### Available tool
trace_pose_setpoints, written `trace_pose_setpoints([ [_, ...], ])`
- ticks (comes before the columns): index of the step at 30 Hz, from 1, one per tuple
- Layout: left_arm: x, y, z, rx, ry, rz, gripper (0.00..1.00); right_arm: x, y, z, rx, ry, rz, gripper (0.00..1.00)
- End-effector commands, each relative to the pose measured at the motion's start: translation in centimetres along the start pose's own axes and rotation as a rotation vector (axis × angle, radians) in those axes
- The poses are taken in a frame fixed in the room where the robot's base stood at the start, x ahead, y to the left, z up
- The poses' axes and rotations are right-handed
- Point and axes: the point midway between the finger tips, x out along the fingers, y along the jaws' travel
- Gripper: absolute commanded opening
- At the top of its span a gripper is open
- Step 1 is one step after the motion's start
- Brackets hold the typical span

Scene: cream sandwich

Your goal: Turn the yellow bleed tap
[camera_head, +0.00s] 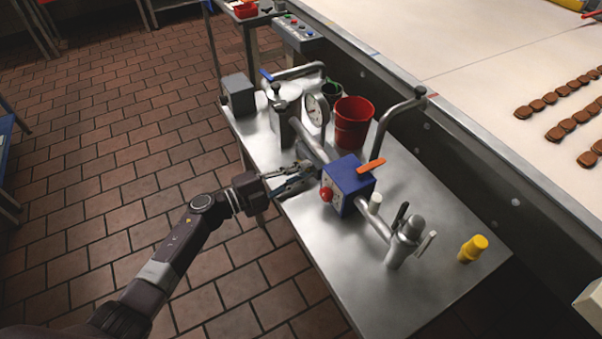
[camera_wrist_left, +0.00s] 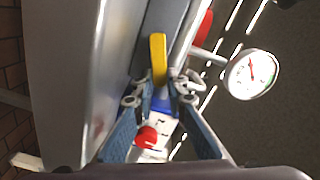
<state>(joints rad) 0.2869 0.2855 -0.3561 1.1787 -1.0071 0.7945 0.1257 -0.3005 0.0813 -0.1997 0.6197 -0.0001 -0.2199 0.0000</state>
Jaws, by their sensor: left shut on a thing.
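The yellow bleed tap (camera_wrist_left: 158,60) shows in the left wrist view as an upright yellow handle between my fingertips. I cannot make it out in the head view, where my gripper and the pipework cover that spot. My left gripper (camera_head: 308,176) reaches in from the left, beside the blue box (camera_head: 338,176) on the pipe. In the left wrist view, its fingers (camera_wrist_left: 158,96) are shut on the yellow tap. My right gripper is in neither view.
The blue box carries a red knob (camera_head: 326,194) and an orange lever (camera_head: 371,165). A conveyor (camera_head: 480,65) with brown biscuits runs behind.

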Motion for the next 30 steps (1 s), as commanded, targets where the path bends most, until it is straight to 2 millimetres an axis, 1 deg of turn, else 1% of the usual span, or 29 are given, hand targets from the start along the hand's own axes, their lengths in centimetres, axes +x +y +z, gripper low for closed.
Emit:
trace_pose_setpoints([
  [1, -0.1, 0.4, 0.1, 0.027, -0.001, 0.002, 0.0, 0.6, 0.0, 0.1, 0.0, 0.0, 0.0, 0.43],
  [4, 0.0, 0.4, 0.1, 0.052, -0.001, 0.002, 0.0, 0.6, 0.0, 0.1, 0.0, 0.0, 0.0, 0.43],
  [11, -0.1, 0.3, 0.0, 0.052, -0.002, 0.002, 0.0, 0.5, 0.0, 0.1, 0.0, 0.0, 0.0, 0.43],
  [12, -0.1, 0.3, 0.0, 0.051, -0.002, 0.002, 0.14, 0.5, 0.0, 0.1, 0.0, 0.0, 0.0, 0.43],
  [17, -0.1, 0.3, 0.0, 0.051, -0.002, 0.002, 0.3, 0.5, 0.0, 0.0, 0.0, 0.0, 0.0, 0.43],
  [26, -0.3, 0.3, 0.0, 0.05, -0.002, 0.002, 0.3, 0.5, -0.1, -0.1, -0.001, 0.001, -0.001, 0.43],
  [29, -1.3, 0.3, 0.1, 0.05, -0.003, 0.003, 0.3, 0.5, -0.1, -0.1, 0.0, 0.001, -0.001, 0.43],
  [30, -1.9, 0.4, 0.1, 0.051, -0.003, 0.004, 0.3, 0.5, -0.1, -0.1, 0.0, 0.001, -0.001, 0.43],
])
